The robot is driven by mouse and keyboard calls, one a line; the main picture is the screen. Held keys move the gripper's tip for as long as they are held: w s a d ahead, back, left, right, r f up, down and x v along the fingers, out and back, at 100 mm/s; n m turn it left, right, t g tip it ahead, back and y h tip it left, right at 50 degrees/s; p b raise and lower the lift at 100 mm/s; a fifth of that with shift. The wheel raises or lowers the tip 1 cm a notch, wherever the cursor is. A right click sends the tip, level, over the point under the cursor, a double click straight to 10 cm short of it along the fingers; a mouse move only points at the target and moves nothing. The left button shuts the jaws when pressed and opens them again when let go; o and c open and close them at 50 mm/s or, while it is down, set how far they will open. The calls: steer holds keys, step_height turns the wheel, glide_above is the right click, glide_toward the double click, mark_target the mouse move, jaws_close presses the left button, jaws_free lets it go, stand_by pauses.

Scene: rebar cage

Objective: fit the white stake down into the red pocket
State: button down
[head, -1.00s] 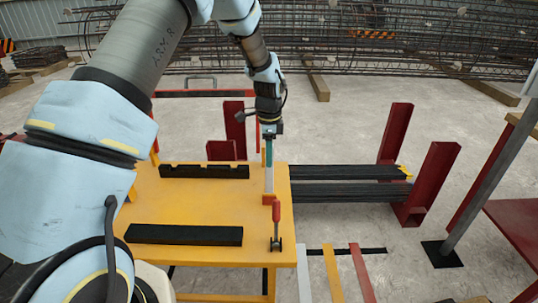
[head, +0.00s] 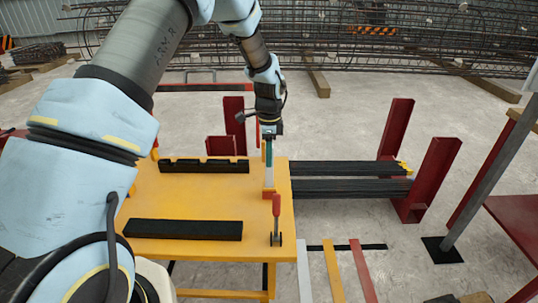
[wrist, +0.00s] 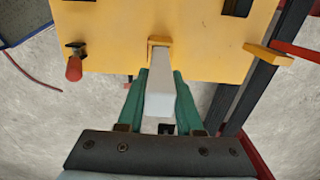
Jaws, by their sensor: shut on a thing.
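In the head view, my gripper (head: 268,146) is above the right edge of the yellow table, its green fingers pointing down and shut on the white stake (head: 268,176). The stake is upright. The red pocket (head: 268,193) is at the table edge, directly under the white part. In the wrist view, my gripper (wrist: 160,102) has a green finger on each side of the white stake (wrist: 160,80). An orange-brown rim (wrist: 158,41) shows at the stake's far end. I cannot tell how deep the tip sits, or whether it is inside.
A red-handled clamp (head: 276,210) stands close in front of the pocket. Two black bars (head: 185,231) (head: 200,166) lie on the yellow table (head: 170,200). Long black bars (head: 350,188) run right toward red posts (head: 438,175). The table between the bars is clear.

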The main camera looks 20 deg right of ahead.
steer(key=shift+c, duration=2.4)
jaws_free()
step_height(320, 180, up, 11)
steer(key=shift+f+b, duration=0.1)
steer(key=shift+b, duration=0.75)
